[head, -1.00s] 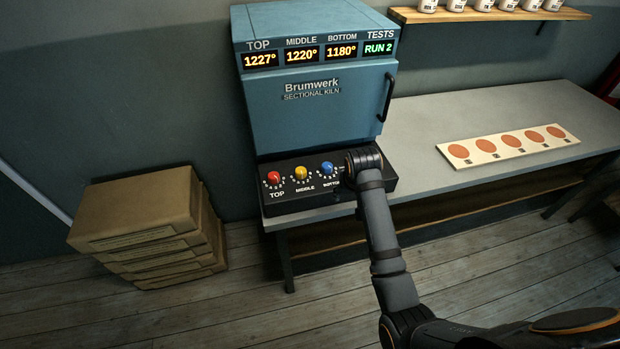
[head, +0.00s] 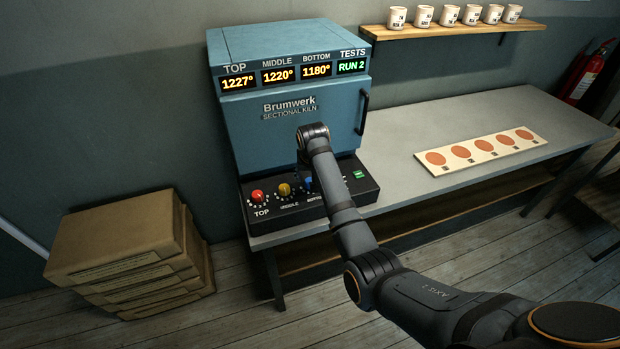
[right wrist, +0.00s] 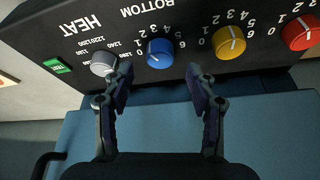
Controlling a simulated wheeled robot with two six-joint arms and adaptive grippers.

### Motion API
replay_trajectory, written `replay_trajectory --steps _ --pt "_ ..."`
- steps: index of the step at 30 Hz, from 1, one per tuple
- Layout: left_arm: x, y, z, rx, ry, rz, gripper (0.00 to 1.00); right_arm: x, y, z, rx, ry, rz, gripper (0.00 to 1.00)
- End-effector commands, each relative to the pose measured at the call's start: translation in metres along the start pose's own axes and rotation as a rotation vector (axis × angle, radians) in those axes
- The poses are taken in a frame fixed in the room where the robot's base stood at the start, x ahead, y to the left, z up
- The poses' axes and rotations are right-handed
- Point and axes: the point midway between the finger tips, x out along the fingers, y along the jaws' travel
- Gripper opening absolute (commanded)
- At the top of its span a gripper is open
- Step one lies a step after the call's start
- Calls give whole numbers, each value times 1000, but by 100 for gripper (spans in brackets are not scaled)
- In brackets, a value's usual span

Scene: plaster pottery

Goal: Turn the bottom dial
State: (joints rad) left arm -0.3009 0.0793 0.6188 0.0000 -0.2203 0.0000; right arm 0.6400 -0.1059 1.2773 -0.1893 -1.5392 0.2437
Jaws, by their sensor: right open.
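The bottom dial is a blue knob (head: 309,184) on the black control panel (head: 330,205) of the kiln, partly hidden by my right arm in the head view. In the right wrist view the blue knob (right wrist: 160,53) shows whole, with its white pointer and numbers. My right gripper (right wrist: 161,82) is open and empty, its two fingertips apart on either side of the blue knob's line and short of it. One fingertip overlaps the edge of the grey HEAT dial (right wrist: 103,64) in that view. The bottom display (head: 317,71) reads 1180°. My left gripper is not in view.
The yellow middle dial (right wrist: 229,40) and red top dial (right wrist: 300,33) sit beside the blue one. A green button (right wrist: 57,65) lies past the HEAT dial. The kiln door (head: 270,130) stands behind the panel. A board with orange discs (head: 480,150) lies on the bench.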

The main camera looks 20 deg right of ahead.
Motion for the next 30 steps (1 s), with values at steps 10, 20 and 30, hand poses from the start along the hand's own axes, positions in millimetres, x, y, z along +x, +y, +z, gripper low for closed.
replay_trajectory --steps 10,20,30 --pt "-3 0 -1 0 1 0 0 39 0 0 1 2 -1 57" --pt "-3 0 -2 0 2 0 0 40 0 0 1 1 -1 44" --pt "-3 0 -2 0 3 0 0 40 0 0 1 1 -1 3"
